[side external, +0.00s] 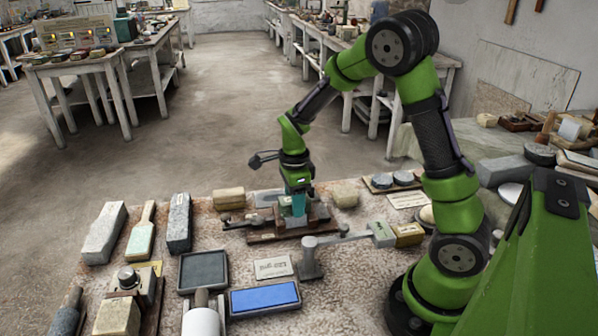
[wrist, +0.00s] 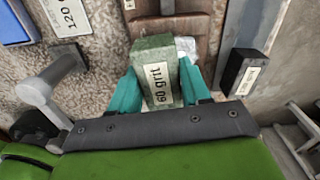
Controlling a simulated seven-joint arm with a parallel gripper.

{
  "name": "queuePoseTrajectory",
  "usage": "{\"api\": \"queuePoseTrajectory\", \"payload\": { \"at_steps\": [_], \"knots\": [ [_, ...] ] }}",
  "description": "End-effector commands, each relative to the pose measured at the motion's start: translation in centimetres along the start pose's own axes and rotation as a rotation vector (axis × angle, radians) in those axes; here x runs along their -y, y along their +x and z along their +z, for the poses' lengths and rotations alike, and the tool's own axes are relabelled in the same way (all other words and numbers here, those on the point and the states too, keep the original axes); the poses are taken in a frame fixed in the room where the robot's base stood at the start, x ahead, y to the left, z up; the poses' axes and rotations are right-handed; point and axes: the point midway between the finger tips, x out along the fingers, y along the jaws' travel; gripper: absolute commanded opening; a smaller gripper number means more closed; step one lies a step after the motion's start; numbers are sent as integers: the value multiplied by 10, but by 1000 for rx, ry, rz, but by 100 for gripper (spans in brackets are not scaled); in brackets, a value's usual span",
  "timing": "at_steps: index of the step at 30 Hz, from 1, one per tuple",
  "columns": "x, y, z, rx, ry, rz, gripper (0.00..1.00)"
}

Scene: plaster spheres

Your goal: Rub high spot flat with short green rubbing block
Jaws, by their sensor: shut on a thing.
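My gripper (side external: 297,207) is low over a brown wooden fixture (side external: 262,238) on the speckled bench. In the wrist view its two teal fingers (wrist: 160,92) are shut on a green block (wrist: 153,60) labelled "60 grit". The block stands between the fingers, its far end reaching toward the wooden fixture (wrist: 205,22). A small whitish piece (wrist: 187,48) shows just beside the block. The high spot cannot be made out, and I cannot tell whether the block touches anything.
A metal post with an arm (side external: 312,262) stands close in front of the fixture. A blue pad (side external: 264,297) and grey tray (side external: 203,271) lie nearer. Long stone blocks (side external: 103,233) are at left. A dark labelled block (wrist: 243,75) is right of the gripper in the wrist view.

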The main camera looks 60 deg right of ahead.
Motion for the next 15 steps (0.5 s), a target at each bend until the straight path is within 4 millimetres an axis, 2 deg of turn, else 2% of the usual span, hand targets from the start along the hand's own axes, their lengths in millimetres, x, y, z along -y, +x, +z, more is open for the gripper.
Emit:
{"api": "queuePoseTrajectory", "payload": {
  "at_steps": [7, 15],
  "knots": [
    [0, 2, 10, 0, 0, -1, 8],
    [0, 1, -1, 0, 2, 0, 8]
  ]
}}
